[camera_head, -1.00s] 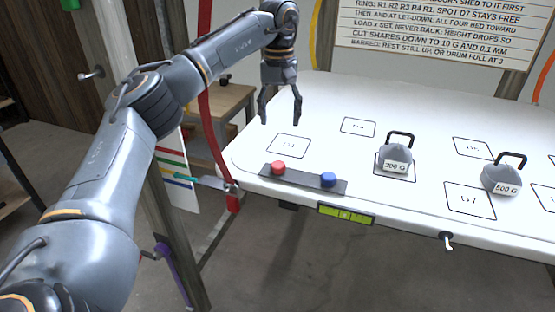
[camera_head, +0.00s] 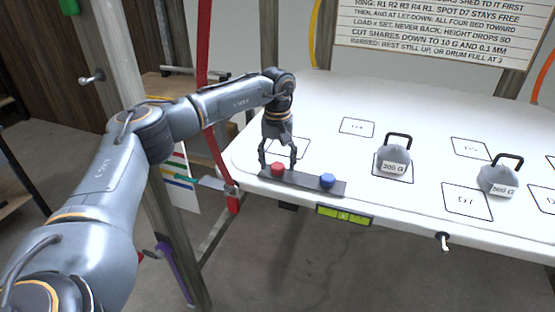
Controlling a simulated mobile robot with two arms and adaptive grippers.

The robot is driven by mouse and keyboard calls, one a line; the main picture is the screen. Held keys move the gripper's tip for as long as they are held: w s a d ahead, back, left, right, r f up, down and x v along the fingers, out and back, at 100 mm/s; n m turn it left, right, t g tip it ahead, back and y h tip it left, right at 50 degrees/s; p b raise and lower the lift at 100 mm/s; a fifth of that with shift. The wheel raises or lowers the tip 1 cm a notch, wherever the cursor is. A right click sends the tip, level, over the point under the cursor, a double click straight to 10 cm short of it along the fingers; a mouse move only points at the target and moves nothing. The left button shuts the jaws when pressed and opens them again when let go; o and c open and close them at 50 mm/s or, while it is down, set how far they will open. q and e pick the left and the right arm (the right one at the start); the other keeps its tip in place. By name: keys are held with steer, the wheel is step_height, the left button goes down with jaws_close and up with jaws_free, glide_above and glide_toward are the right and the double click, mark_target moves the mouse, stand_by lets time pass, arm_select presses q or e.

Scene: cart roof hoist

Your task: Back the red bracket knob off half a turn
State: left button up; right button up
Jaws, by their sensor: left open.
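A dark bar (camera_head: 302,182) lies along the near edge of the white board and carries a red round knob or button (camera_head: 277,169) and a blue one (camera_head: 327,180). My left gripper (camera_head: 278,159) points down, open, with its fingertips on either side of the red round piece. I cannot tell whether they touch it. I cannot tell which red part is the bracket knob. My right gripper is not in view.
On the white board (camera_head: 330,115), a 200 G weight (camera_head: 394,163) and a 500 G weight (camera_head: 498,179) stand to the right. A green level (camera_head: 343,215) and a small lever (camera_head: 443,241) sit at the front edge. A metal post (camera_head: 175,225) stands at left.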

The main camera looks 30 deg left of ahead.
arm_select(q)
steer(key=shift+c, duration=0.5)
steer(key=c, duration=1.1)
steer(key=shift+n, duration=0.3)
